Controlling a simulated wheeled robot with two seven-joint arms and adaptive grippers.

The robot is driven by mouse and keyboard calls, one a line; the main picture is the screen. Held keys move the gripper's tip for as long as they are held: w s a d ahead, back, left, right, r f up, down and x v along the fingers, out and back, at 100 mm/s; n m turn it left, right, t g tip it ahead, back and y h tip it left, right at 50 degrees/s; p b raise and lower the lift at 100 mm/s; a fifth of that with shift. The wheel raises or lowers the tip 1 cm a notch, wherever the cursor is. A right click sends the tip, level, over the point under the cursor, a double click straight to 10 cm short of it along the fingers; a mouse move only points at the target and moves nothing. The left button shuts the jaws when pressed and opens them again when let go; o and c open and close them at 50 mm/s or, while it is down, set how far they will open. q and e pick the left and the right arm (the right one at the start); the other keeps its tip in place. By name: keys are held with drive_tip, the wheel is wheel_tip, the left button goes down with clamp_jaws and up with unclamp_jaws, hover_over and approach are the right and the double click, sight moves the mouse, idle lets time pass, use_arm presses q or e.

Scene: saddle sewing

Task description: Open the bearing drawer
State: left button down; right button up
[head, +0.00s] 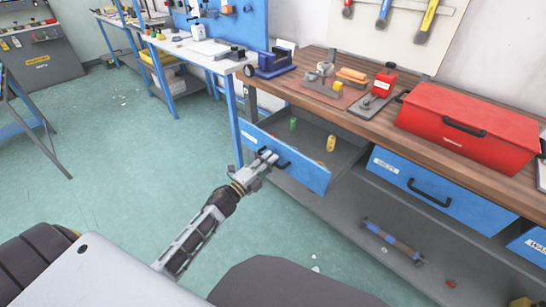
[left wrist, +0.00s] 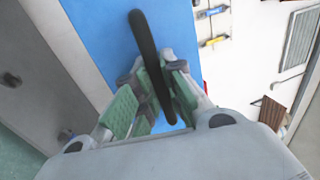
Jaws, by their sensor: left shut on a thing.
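A blue drawer front (head: 312,176) at the left end of the workbench stands pulled out from under the top. Its white label is too small to read. Inside the drawer are a green piece (head: 293,124) and a yellow piece (head: 331,143). My left gripper (head: 268,160) is at the drawer's front. In the left wrist view its padded fingers (left wrist: 155,92) are shut around the dark bar handle (left wrist: 141,38) of the blue front (left wrist: 95,35). My right gripper is not in view.
The wooden bench top (head: 310,85) bears a red toolbox (head: 470,130) and a blue vise (head: 272,64). Another blue drawer (head: 440,190) beside it is closed. A lower shelf (head: 350,215) holds a roller-like part (head: 393,238). The green floor (head: 130,150) to the left is clear.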

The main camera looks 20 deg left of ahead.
use_arm(q)
drive_tip(key=shift+s+f, duration=0.1)
drive_tip(key=c, duration=1.5)
unclamp_jaws()
drive_tip(key=shift+v, duration=5.95)
